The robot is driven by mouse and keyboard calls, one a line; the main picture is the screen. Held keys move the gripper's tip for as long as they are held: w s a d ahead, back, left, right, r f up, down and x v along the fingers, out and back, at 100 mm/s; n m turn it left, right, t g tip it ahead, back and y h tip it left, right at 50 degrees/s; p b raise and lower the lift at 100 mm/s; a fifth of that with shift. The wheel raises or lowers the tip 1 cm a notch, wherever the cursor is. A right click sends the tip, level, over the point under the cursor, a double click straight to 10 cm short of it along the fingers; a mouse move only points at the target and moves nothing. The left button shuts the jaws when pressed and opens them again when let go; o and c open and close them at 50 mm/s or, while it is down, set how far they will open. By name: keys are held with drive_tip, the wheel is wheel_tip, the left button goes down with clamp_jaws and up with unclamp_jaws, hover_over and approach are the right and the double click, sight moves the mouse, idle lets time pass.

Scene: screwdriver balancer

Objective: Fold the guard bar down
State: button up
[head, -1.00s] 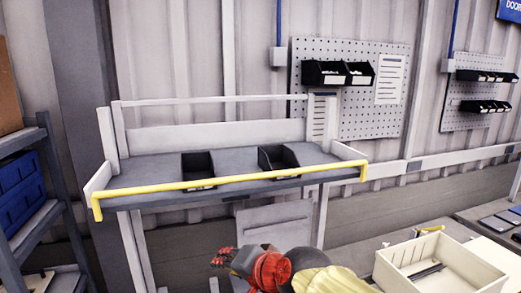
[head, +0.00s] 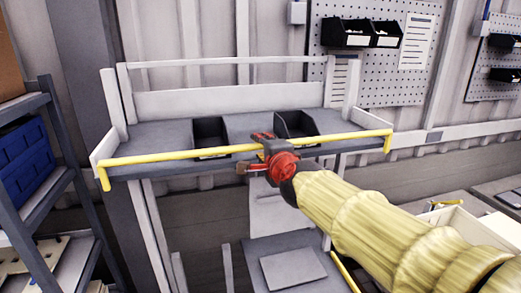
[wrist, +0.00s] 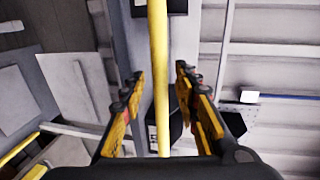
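The yellow guard bar (head: 180,157) runs along the front edge of the grey shelf (head: 160,140), with bent ends at both sides. My gripper (head: 258,145) is at the middle of the bar, in front of the shelf. In the wrist view, my gripper (wrist: 160,74) is open, with one finger on each side of the bar (wrist: 158,45). The bar passes through the gap, apart from both fingers. I cannot tell how deep it sits between them.
Two black bins, a left one (head: 210,135) and a right one (head: 296,126), stand on the shelf behind the bar. A rack with blue bins (head: 28,160) stands at the left. A lower grey surface with a flat panel (head: 293,270) lies below the shelf.

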drive_tip(key=shift+x, duration=0.8)
drive_tip(key=c, duration=0.3)
drive_tip(key=c, duration=0.4)
clamp_jaws()
